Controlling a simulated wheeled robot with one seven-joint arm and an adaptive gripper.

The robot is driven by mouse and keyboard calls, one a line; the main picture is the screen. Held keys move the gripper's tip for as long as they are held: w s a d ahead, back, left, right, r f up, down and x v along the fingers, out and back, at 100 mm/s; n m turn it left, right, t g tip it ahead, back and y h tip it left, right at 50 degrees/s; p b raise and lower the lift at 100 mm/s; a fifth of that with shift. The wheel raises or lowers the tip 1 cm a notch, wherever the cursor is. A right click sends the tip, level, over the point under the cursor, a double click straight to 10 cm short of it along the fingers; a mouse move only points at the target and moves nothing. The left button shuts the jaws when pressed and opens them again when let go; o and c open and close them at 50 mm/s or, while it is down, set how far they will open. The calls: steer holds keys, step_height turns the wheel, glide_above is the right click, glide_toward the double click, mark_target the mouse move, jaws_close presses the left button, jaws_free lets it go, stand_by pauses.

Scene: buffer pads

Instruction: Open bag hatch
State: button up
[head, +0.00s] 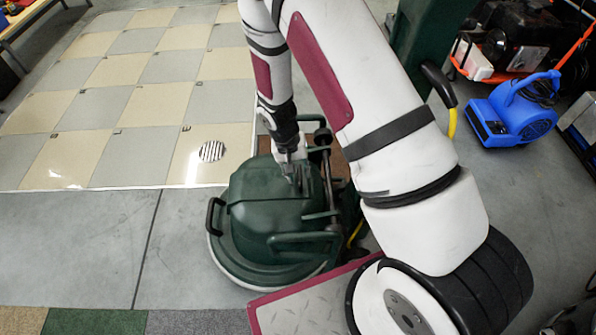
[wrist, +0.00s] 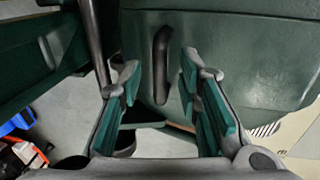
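A dark green floor machine (head: 265,215) with a rounded cover stands on the grey floor in the head view. In the wrist view its green surface (wrist: 235,45) fills the upper part, with a dark upright handle (wrist: 161,75) on it. My gripper (head: 294,172) is over the top back part of the machine. In the wrist view my gripper (wrist: 160,72) is open, its teal-padded fingers apart on either side of the handle's line, with nothing held. I cannot tell how far the handle is from the fingertips. The bag hatch looks not clearly distinguishable from the cover.
A black side handle (head: 212,217) and green bars (head: 305,238) stick out from the machine. A blue blower (head: 515,108) stands at the right, near other equipment. Checkered floor tiles (head: 110,105) lie at the left. Grey floor (head: 90,245) in front left is clear.

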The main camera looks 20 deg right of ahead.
steer(key=shift+c, duration=0.2)
jaws_close()
